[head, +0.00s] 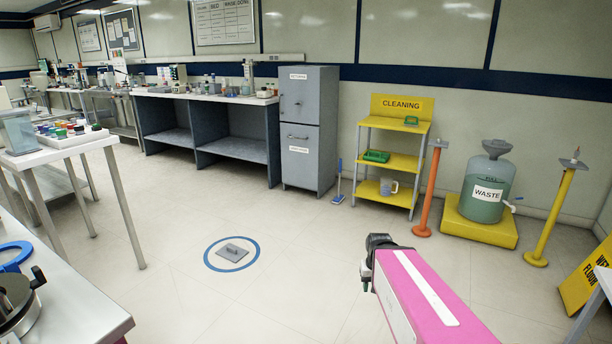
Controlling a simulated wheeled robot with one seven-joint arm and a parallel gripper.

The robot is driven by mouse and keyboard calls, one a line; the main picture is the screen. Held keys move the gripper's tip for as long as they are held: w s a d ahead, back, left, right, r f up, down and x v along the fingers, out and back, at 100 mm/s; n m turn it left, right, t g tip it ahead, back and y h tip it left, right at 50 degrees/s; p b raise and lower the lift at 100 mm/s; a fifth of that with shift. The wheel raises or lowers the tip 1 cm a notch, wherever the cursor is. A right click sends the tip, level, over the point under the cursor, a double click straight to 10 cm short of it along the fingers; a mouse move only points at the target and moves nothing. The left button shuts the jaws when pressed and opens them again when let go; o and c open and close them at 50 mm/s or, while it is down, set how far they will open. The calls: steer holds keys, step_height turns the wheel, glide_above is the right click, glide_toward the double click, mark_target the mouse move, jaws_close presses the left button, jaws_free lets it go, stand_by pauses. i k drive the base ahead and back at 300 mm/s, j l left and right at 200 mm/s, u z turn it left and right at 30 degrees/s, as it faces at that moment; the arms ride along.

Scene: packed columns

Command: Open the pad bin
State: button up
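I cannot make out a label reading pad bin. A grey two-door cabinet (309,130) stands against the back wall. Its upper door (305,97) and lower door (299,160) are both shut. Each has a small handle at its left and a white label too small to read surely. A flat grey plate with a raised handle (232,252) lies on the floor inside a blue ring. My pink arm reaches in from the lower right and ends in a black joint. No gripper fingers show, and the arm is apart from the cabinet.
A yellow cleaning shelf (392,161) stands right of the cabinet. An orange post (430,190), a green waste tank (484,198) on a yellow base, and a yellow post (555,210) follow. White tables (62,148) line the left. The middle floor is mostly clear.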

mark_target(300, 143)
steer(key=i+j+u, duration=0.1)
steer(key=i+u, duration=0.2)
steer(key=i, duration=0.7)
steer(key=i+l+u, duration=0.1)
steer(key=i+u, duration=0.15)
steer(key=i, duration=0.75)
steer(key=i+j+z, duration=0.15)
steer(key=i, duration=0.25)
steer(key=i+j+z, duration=0.1)
steer(key=i, duration=0.3)
steer(key=i+j+z, duration=0.15)
steer(key=i+j, duration=0.15)
steer(key=i+l+u, duration=0.2)
steer(key=i+l, duration=0.35)
steer(key=i, duration=0.15)
